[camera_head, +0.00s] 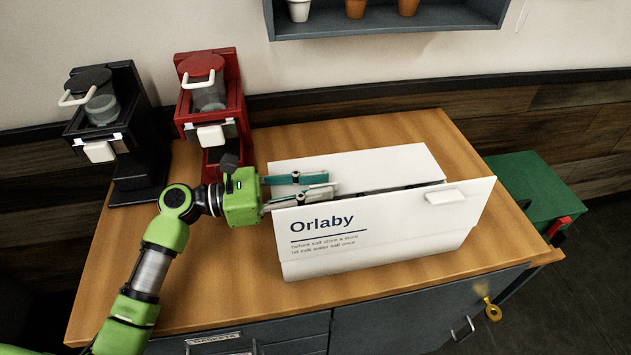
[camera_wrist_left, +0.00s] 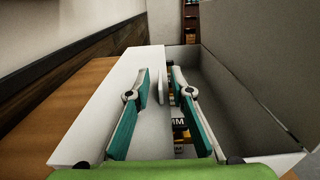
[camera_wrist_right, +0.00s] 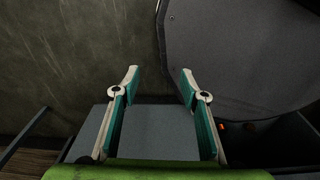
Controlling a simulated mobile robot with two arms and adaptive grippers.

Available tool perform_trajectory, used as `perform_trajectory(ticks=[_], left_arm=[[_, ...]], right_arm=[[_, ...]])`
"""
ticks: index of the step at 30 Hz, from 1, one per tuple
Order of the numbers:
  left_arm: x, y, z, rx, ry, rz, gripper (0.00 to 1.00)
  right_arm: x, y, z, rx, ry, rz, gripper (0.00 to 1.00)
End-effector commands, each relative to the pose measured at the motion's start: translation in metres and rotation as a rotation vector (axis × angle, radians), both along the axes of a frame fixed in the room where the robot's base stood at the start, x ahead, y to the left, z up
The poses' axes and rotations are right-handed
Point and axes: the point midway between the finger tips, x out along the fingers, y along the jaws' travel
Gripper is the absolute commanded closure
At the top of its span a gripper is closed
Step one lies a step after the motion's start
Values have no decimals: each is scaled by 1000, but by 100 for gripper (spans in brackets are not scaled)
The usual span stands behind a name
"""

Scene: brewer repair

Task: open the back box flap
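The white Orlaby box (camera_head: 350,245) stands on the wooden counter. Its back flap (camera_head: 385,165) lies nearly flat over the rear of the opening; it also shows as a white panel in the left wrist view (camera_wrist_left: 105,110). The front flap (camera_head: 470,205) is raised and tilted outward. My left gripper (camera_head: 330,184) is at the box's left end, above the opening. Its fingers are open, one over the back flap and one over the gap, with a small white tab (camera_wrist_left: 162,88) between them. Contact cannot be told. My right gripper (camera_wrist_right: 160,72) is open and empty, away from the box.
A black brewer (camera_head: 120,130) and a red brewer (camera_head: 215,110) stand at the back left. A wall shelf (camera_head: 390,22) with pots hangs above. A green box (camera_head: 530,190) is right of the counter (camera_head: 220,285). Items (camera_wrist_left: 180,128) lie inside the box.

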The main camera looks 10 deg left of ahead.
Motion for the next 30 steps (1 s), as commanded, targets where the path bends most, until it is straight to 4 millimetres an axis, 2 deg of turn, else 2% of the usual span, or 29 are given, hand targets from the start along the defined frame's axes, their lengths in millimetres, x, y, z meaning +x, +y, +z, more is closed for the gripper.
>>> perform_trajectory(ticks=[7, 10, 20, 26, 30], left_arm=[[0, -1, 0, 0, -1, 0, 79], [0, -1, 0, 0, -1, 0, 100], [1, 0, 3, -2, 9, 0, 100], [2, 1, 14, -20, 67, 1, 100], [5, 1, 25, -43, 141, 1, 100]], right_arm=[[-14, -1, -1, -1, 20, 0, 60], [-14, -1, -1, -2, 21, 1, 60], [-12, -1, 4, -2, 18, 1, 60], [-10, -1, 27, -1, 14, 1, 60], [-9, -1, 53, -2, 14, 1, 60]])
